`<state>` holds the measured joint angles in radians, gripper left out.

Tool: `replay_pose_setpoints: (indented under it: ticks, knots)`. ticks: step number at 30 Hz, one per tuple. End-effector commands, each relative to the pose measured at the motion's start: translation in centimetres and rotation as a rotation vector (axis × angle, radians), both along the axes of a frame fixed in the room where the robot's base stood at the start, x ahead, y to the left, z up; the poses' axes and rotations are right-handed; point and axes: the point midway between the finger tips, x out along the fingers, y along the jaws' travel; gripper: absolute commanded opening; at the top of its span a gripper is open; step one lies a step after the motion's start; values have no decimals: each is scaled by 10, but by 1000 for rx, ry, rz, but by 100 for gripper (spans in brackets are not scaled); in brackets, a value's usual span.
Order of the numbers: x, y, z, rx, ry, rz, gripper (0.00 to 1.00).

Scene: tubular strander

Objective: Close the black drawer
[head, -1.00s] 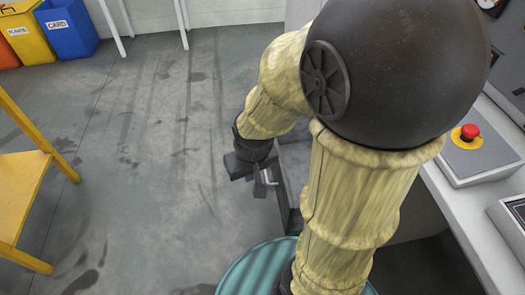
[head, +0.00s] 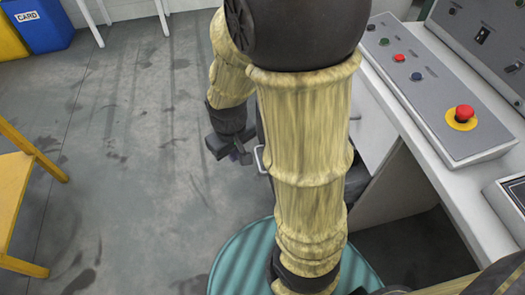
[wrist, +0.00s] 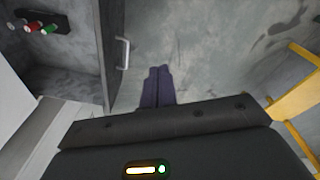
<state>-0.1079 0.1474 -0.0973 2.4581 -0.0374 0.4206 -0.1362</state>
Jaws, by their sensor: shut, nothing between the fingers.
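The dark drawer (wrist: 88,75) stands open at the left of the wrist view, with its inside showing. Its pale bar handle (wrist: 122,53) is on the front panel, which faces the open floor. My gripper (wrist: 158,72) is shut and empty, out in front of the panel, to the right of the handle and apart from it in the picture. In the head view my gripper (head: 238,157) points down just left of the handle (head: 261,160). My arm hides most of the drawer there.
Red and green handled items (wrist: 38,28) lie in the drawer. A control desk (head: 440,120) with a red emergency button (head: 463,114) is at the right. A yellow frame (head: 20,200) stands at the left. A teal round surface (head: 235,265) is below my arm. Open floor lies left of my gripper.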

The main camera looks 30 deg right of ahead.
Motion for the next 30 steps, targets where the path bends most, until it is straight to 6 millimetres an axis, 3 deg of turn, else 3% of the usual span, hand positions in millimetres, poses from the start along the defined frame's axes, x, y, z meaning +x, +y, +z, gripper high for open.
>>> replay_pose_setpoints:
  ticks: [15, 22, 30]
  knots:
    - [71, -14, -86, -362, 479, 697, 0]
    - [99, -19, -101, -549, 676, 952, 0]
    - [107, -19, -102, -598, 730, 1016, 0]
